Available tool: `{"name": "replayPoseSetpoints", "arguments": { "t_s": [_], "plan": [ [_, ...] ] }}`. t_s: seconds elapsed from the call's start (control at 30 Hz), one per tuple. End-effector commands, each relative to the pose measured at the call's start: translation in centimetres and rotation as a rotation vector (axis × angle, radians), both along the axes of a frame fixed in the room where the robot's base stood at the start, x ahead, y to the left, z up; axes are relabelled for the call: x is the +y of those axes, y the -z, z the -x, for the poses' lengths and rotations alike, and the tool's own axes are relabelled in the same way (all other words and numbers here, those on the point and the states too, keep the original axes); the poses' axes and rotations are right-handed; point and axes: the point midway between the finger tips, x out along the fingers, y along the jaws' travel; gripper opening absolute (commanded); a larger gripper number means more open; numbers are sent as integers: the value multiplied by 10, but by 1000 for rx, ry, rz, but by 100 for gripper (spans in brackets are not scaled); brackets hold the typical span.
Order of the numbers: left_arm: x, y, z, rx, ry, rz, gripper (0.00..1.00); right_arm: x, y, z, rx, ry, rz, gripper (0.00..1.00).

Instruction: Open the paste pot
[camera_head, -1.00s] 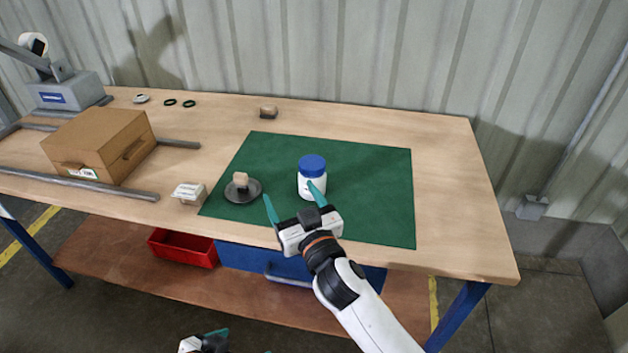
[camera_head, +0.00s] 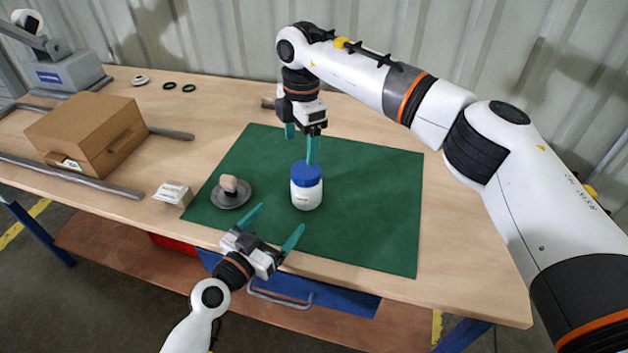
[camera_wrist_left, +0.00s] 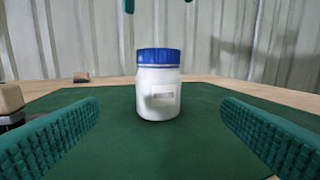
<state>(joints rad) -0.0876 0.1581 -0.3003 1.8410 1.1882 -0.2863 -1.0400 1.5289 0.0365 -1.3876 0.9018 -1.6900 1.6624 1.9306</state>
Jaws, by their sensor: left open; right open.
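The paste pot (camera_head: 306,192) is a white jar with a label and a blue lid (camera_head: 307,174). It stands upright on the green mat (camera_head: 370,215), with the lid on. My left gripper (camera_head: 272,228) is open at the mat's front edge, in front of the pot and apart from it. In the left wrist view the pot (camera_wrist_left: 158,98) stands centred beyond the two teal fingers. My right gripper (camera_head: 301,147) is open and points down, just above and behind the lid. Its fingertips show at the top of the left wrist view (camera_wrist_left: 158,4).
A grey dish (camera_head: 231,195) with a beige block (camera_head: 229,183) sits left of the pot. A small white box (camera_head: 172,194) lies at the mat's left. A cardboard box (camera_head: 88,133) and metal rails stand further left. The mat's right side is clear.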

Motion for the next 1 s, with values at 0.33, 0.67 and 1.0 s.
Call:
{"name": "replayPoseSetpoints", "arguments": {
  "t_s": [0.33,0.67,1.0],
  "plan": [
    [-20,-2,-33,-5,-8,7,88,-9,-5,-3,-5,28,39,77],
    [-53,-1,-84,-4,-6,5,88,-9,-5,-3,-4,25,37,77],
    [-65,0,-102,-3,-6,2,88,-9,-5,-3,-4,25,36,77]
  ]
}}
